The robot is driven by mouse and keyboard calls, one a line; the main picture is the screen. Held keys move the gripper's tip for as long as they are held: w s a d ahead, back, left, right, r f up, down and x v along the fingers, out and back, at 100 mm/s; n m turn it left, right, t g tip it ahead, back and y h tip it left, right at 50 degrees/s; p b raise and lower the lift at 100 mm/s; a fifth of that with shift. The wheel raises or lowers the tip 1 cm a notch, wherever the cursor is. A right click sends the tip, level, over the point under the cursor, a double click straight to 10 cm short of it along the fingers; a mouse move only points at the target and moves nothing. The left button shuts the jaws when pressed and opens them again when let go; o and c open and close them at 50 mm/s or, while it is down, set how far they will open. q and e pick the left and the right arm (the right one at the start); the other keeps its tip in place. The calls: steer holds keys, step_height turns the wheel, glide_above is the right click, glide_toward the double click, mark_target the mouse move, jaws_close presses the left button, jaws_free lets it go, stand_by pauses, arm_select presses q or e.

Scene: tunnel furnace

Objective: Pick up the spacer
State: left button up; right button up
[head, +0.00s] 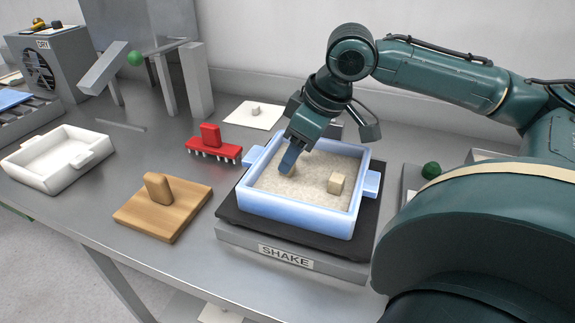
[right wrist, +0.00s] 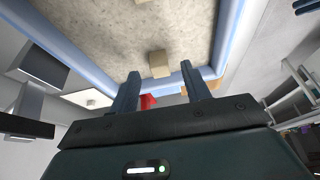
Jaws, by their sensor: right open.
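Two small tan blocks, which look like spacers, stand in the pale granular bed of a blue-rimmed tray (head: 302,210). The right block (head: 337,184) stands clear. The left block (head: 289,171) is partly hidden behind a finger of my right gripper (head: 290,160). In the right wrist view a tan block (right wrist: 159,65) lies in line with the gap between the two spread fingers of my right gripper (right wrist: 160,72). I cannot tell whether the fingers touch it. My right gripper is open and low over the tray. My left gripper is not in view.
The tray sits on a black pad on a platform marked SHAKE (head: 286,257). Left of it are a wooden board with a handle (head: 170,212) and a red toothed tool (head: 213,148). A white tray (head: 55,160) stands farther left. A small piece lies on white paper (head: 247,117) behind.

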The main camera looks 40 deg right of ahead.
steer(key=x, duration=0.2)
steer(key=shift+w+f, duration=0.1)
steer(key=shift+f, duration=0.1)
steer(key=shift+c, duration=0.6)
jaws_close()
